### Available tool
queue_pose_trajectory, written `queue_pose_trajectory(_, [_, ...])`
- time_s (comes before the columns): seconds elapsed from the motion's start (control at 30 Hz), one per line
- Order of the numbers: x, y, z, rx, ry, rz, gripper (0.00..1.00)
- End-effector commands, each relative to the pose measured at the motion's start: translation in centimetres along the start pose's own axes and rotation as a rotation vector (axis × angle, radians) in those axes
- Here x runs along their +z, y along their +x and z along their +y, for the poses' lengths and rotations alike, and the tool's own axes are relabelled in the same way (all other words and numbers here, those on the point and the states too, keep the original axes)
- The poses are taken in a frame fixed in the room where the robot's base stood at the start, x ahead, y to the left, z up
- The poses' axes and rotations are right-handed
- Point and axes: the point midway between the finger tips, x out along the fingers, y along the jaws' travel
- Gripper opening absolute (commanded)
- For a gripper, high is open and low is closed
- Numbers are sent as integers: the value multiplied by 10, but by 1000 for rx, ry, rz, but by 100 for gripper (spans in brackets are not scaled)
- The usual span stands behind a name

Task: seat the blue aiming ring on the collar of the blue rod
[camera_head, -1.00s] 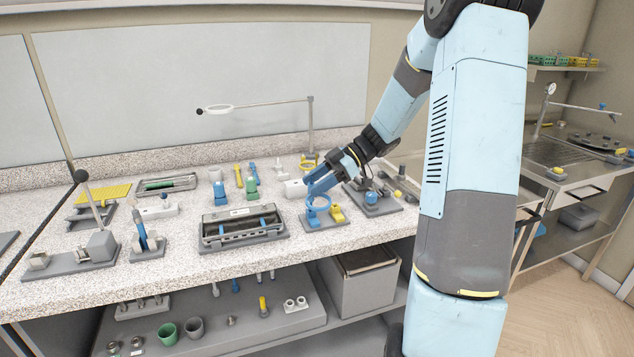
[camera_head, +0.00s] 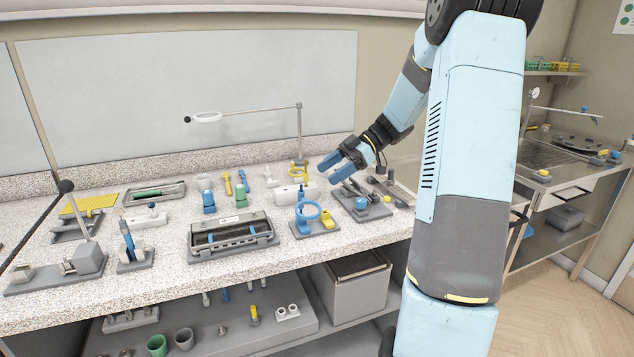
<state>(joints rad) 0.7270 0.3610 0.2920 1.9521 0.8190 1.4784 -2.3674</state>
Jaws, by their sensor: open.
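The blue aiming ring (camera_head: 308,210) is on a grey base plate on the worktop. A blue upright piece (camera_head: 299,200) stands close at its left; it may be the blue rod. I cannot tell whether the ring is seated on a collar, as the contact is too small to make out. A yellow block (camera_head: 327,219) sits at the ring's right on the same plate. My gripper (camera_head: 332,170) is above and behind the ring, to its right. Its two blue fingers are apart and empty, clear of the ring.
A grey tray fixture (camera_head: 233,237) stands left of the ring plate. Another grey fixture with a blue part (camera_head: 360,202) stands close at its right. A magnifier stand (camera_head: 299,135) rises behind. A blue rod-like piece in a grey holder (camera_head: 128,236) stands farther left.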

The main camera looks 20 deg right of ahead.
Motion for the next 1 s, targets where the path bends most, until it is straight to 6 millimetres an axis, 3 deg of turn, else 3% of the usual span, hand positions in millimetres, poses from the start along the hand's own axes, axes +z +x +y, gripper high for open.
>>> queue_pose_trajectory(0.1, [0,-21,1,2,0,0,73])
queue_pose_trajectory(0.33, [1,-46,0,0,1,0,73])
queue_pose_trajectory(1.0, [0,-50,0,-2,4,-2,73])
